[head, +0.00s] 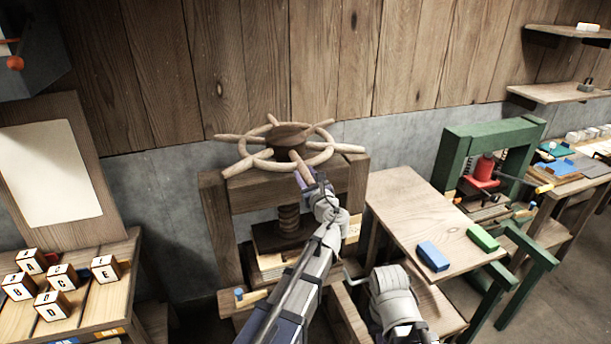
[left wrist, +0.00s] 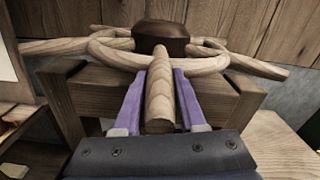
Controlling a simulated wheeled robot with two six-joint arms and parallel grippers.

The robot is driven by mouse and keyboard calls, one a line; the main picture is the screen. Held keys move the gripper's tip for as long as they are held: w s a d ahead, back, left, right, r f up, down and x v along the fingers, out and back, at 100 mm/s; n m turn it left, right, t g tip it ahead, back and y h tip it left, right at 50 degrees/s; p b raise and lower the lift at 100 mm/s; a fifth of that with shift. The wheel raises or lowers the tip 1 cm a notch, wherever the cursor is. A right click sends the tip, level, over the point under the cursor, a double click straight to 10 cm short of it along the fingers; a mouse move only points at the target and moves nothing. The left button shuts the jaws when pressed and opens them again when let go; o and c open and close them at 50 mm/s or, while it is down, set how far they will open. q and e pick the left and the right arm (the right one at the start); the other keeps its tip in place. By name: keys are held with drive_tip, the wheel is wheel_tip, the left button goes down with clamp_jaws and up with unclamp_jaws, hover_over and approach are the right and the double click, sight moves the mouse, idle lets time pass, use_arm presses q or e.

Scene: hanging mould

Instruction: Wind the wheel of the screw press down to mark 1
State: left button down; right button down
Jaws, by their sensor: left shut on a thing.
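The wooden screw press has a dark frame (head: 217,235) against the back wall. Its pale spoked wheel (head: 258,160) lies flat on top around a dark hub (head: 287,136); the wheel also shows in the left wrist view (left wrist: 215,62). My left gripper (head: 303,172) is shut on a wheel handle that points toward me. In the left wrist view its purple fingers (left wrist: 162,78) stand on either side of this handle (left wrist: 158,100). The thick screw (head: 288,220) runs down below the wheel, partly behind my arm. I cannot read mark 1. My right gripper is not visible.
A side table (head: 405,205) with a blue block (head: 432,256) and a green block (head: 482,237) stands right of the press. A green press (head: 452,160) is beyond it. Lettered cubes (head: 105,268) sit on a bench at left. The air above the wheel is free.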

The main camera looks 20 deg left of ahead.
use_arm(q)
drive_tip(key=shift+s+a, duration=0.1)
idle(0.5)
drive_tip(key=shift+s+a, duration=0.15)
drive_tip(key=s+a+m+t+h, duration=0.1)
drive_tip(key=a+m+h, duration=0.1)
drive_tip(key=a+h, duration=0.1)
drive_tip(key=a+m+t+h, duration=0.1)
drive_tip(key=a+m+h, duration=0.1)
drive_tip(key=a+h, duration=0.1)
drive_tip(key=s+a+m+t+h, duration=0.1)
drive_tip(key=a+h, duration=0.1)
drive_tip(key=a, duration=0.2)
drive_tip(key=shift+s+a+m+h, duration=0.3)
drive_tip(key=shift+s+m+h, duration=0.05)
drive_tip(key=shift+m+h, duration=0.05)
drive_tip(key=m+g+h, duration=0.2)
drive_tip(key=m+h, duration=0.5)
drive_tip(key=h, duration=0.3)
approach(243, 157)
drive_tip(key=s+d+x, duration=0.1)
drive_tip(key=x, duration=0.5)
drive_tip(key=shift+w+a+m+g+h, duration=0.5)
drive_tip(key=shift+a+m+g+h, duration=0.25)
drive_tip(key=shift+a+h, duration=0.2)
